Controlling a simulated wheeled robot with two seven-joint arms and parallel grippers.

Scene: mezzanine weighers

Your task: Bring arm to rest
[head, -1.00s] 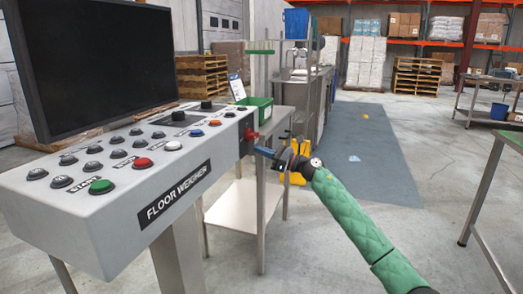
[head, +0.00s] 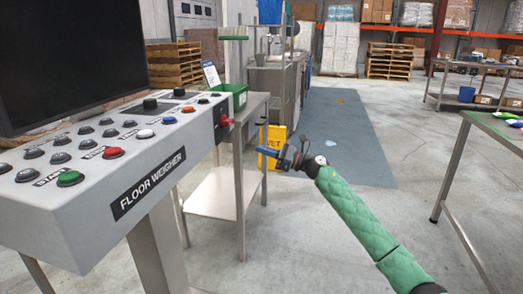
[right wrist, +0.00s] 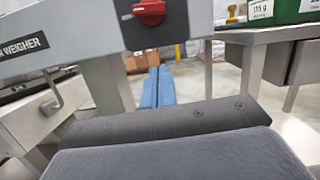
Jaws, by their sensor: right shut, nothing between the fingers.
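My right arm, in a green quilted sleeve, reaches in from the lower right of the head view. Its right gripper (head: 266,152) has blue fingers and is shut and empty, pointing left. It hangs in free air to the right of the floor weigher console (head: 140,165), below and apart from the red rotary switch (head: 226,121) on the console's end. In the right wrist view the blue fingers (right wrist: 157,87) lie together, with the red switch (right wrist: 150,10) above them. My left gripper is out of view.
A steel side table (head: 215,193) with a green bin (head: 232,95) stands behind the console. A yellow wet-floor sign (head: 272,145) stands behind the gripper. Another table (head: 500,133) is at the right. Open floor (head: 350,235) lies between.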

